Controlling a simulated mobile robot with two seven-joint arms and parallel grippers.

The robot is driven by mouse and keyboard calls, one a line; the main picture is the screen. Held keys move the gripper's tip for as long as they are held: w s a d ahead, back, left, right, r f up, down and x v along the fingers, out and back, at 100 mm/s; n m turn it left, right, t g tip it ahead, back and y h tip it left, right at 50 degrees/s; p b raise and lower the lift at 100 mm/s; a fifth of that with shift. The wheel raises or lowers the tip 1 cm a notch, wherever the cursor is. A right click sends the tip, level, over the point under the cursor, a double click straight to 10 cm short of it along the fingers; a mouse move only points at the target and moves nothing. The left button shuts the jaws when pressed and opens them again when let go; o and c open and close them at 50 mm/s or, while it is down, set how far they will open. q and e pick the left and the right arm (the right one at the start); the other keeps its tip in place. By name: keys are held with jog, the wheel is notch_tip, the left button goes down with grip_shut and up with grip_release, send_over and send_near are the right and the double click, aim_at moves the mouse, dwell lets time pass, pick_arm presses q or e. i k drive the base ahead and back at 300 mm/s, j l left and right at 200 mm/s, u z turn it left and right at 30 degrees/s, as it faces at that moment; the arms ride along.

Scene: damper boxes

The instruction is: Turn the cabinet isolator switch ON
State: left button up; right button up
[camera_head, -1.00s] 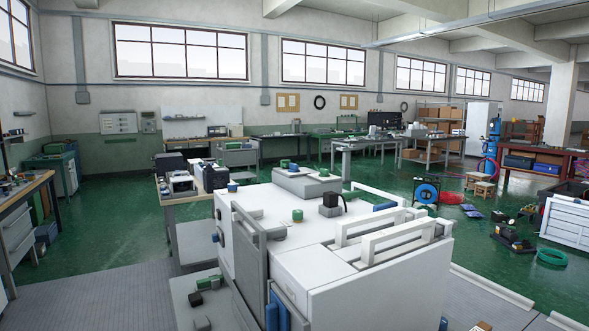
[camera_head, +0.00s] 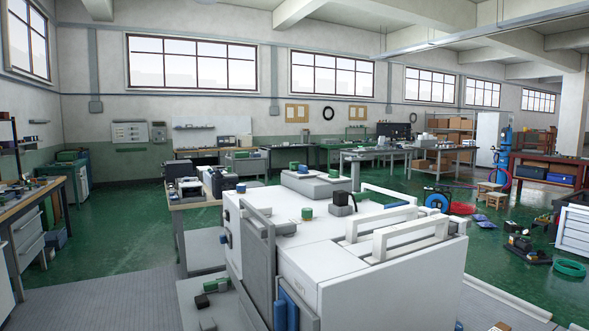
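A white cabinet (camera_head: 375,285) stands in the near middle, with a grey upright panel (camera_head: 259,250) on its left side. A dark round knob (camera_head: 227,218) and a small blue part (camera_head: 217,238) sit on its left face; I cannot tell whether either is the isolator switch or which way it is set. A green part (camera_head: 307,213) and a black part (camera_head: 342,205) are on top. Two blue upright parts (camera_head: 286,309) show low on its front. Neither of my grippers is in view.
A workbench (camera_head: 195,203) with equipment stands behind the cabinet to the left. Another bench (camera_head: 30,205) lines the left edge. Cable reels and tools, including a green hose coil (camera_head: 569,268), lie on the floor at right. Green floor (camera_head: 115,225) is clear at left.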

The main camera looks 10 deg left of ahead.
aim_at(303, 169)
jog(key=j+u, duration=0.1)
jog(key=u, duration=0.25)
jog(key=j+u, duration=0.1)
jog(key=u, duration=0.3)
jog(key=j+u, duration=0.1)
jog(key=u, duration=0.25)
jog(key=i+j, duration=0.35)
jog(key=j, duration=0.15)
jog(key=i+j, duration=0.35)
jog(key=j, duration=0.2)
jog(key=i+j, duration=0.5)
jog(key=i, duration=0.85)
jog(key=i+j, duration=0.15)
jog(key=i, duration=0.8)
jog(key=i+j, duration=0.1)
jog(key=i, duration=0.85)
jog(key=i+z, duration=0.35)
jog(key=i+j+z, duration=0.1)
jog(key=i+z, duration=0.25)
jog(key=i, duration=0.2)
jog(key=i+j+z, duration=0.2)
jog(key=i+z, duration=0.35)
jog(key=z, duration=0.3)
jog(key=i+z, duration=0.2)
jog(key=z, duration=0.2)
jog(key=i+z, duration=0.15)
jog(key=z, duration=0.3)
jog(key=i+j+z, duration=0.15)
jog(key=z, duration=0.25)
